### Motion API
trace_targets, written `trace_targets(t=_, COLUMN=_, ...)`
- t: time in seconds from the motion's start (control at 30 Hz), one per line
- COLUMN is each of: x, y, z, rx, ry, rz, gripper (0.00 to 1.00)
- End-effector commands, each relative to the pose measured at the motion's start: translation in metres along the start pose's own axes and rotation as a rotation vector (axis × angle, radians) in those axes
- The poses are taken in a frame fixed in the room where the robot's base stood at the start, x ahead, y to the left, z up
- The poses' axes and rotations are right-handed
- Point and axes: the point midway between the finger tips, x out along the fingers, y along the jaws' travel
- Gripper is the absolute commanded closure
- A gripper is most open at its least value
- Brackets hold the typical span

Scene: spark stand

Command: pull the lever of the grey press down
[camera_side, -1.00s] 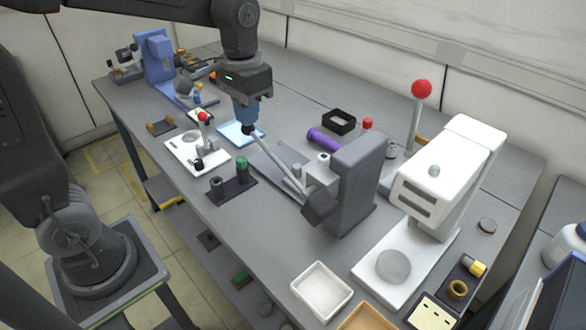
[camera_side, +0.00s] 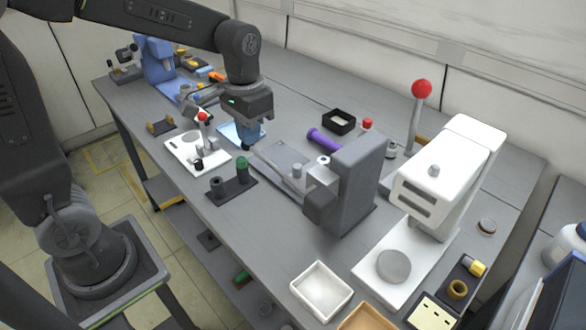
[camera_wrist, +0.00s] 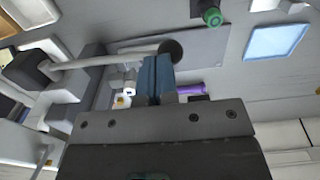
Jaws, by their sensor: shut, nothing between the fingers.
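The grey press (camera_side: 357,182) stands on the bench right of centre in the side view. Its lever (camera_side: 272,169) slopes slightly up and left from the press to a dark ball knob (camera_side: 247,149). My gripper (camera_side: 243,144) is shut and empty, pointing down, with its blue fingertips at the knob from above; I cannot tell if they touch. In the wrist view the lever (camera_wrist: 105,60) runs from the press at left to the dark knob (camera_wrist: 171,50), beside my shut fingertips (camera_wrist: 154,60).
A white press with a red-knobbed lever (camera_side: 445,180) stands to the right. A purple cylinder (camera_side: 323,139) and black box (camera_side: 339,122) lie behind. A green-capped fixture (camera_side: 232,185), a white-based device (camera_side: 197,153) and a light blue tray (camera_side: 238,133) are near the gripper.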

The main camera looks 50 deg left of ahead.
Motion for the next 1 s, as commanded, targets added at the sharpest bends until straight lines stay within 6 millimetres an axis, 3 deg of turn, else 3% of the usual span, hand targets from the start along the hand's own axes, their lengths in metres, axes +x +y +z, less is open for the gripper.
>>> trace_targets(t=1.0, x=0.044, y=0.000, z=0.000, rx=0.000, ry=0.000, rz=0.000, gripper=1.00)
